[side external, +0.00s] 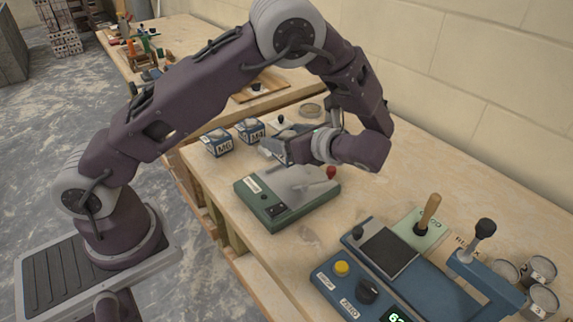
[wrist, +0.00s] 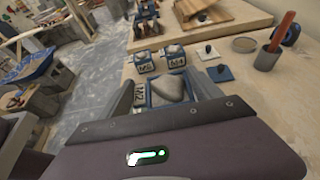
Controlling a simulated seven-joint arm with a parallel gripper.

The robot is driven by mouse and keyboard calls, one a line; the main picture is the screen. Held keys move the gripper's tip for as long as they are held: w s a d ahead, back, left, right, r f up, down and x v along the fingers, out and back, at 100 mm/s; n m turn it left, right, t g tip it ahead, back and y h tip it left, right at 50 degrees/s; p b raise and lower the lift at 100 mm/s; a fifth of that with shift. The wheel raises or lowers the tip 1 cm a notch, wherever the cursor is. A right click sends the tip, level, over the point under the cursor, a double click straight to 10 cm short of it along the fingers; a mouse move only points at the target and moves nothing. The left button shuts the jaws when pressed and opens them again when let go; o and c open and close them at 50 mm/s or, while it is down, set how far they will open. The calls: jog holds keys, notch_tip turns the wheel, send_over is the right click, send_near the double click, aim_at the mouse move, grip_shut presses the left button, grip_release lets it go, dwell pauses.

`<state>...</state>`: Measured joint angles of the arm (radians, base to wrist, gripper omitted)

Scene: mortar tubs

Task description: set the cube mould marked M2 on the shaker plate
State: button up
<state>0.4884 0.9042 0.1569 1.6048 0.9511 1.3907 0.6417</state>
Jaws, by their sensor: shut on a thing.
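My gripper (side external: 274,150) is shut on a cube mould marked M2 (wrist: 141,97), a blue-edged box with grey mortar heaped inside. In the wrist view the mould sits between the two fingers (wrist: 165,88). In the side view the fingers and wrist hide most of it. The shaker plate (side external: 300,183) looks to be the grey top of a green box with a switch and a red knob. My gripper is above and behind it, near its far edge. I cannot tell the exact gap between mould and plate.
Moulds M6 (side external: 218,143) and M4 (side external: 250,131) stand on the bench left of my gripper. A blue scale (side external: 385,250) is at the front right, with round tins (side external: 541,268) beyond. Bare bench (side external: 345,205) lies between the green box and the scale.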

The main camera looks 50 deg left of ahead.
notch_tip(320, 180, down, 6)
jog(key=shift+f, duration=0.15)
jog(key=o, duration=1.8)
